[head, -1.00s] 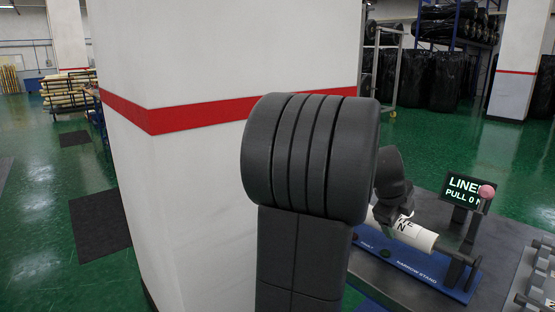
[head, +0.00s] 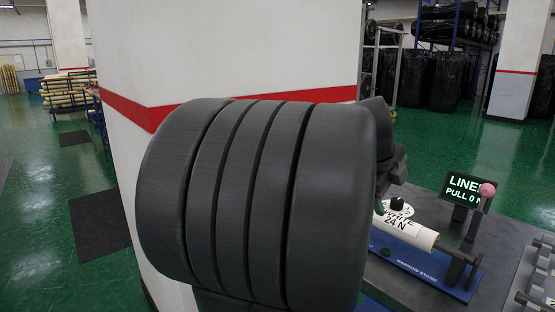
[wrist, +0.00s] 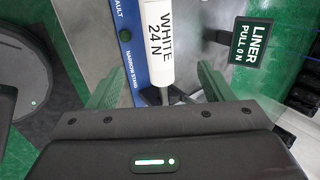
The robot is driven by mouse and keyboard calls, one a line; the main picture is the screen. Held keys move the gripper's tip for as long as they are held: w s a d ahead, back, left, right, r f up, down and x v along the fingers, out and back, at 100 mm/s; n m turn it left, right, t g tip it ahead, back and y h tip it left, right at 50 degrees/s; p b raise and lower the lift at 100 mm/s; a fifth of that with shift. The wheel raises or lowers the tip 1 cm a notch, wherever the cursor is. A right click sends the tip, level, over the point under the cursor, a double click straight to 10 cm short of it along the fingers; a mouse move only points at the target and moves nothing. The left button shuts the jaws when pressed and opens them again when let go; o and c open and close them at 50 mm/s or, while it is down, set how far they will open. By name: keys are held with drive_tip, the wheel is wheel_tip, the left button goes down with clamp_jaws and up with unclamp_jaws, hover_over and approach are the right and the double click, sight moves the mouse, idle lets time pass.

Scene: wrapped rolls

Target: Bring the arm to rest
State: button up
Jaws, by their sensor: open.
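My gripper (wrist: 158,72) shows in the wrist view as two green fingers spread apart, with nothing held between them. The white roll (wrist: 160,45), lettered "WHITE 24 N", lies beyond the fingers, apparently clear of them. In the head view the roll (head: 416,235) lies on a blue stand (head: 440,272) marked "NARROW STAND".
A display (head: 464,190) reading "LINER PULL 0 N" stands behind the roll, with a pink ball (head: 487,190) at its corner. Metal hardware (head: 540,285) sits at the right edge. A large white pillar (head: 230,50) with a red stripe rises behind my arm. Green floor lies open beyond.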

sight(397, 221)
drive_tip(key=b+x, duration=0.1)
drive_tip(key=x, duration=1.2)
drive_tip(key=shift+w+d+f+b, duration=0.1)
drive_tip(key=shift+f+b, duration=0.25)
wheel_tip(397, 221, up, 3)
drive_tip(key=p, duration=0.3)
drive_tip(key=shift+f, duration=0.1)
wheel_tip(397, 221, up, 7)
drive_tip(key=p, duration=0.8)
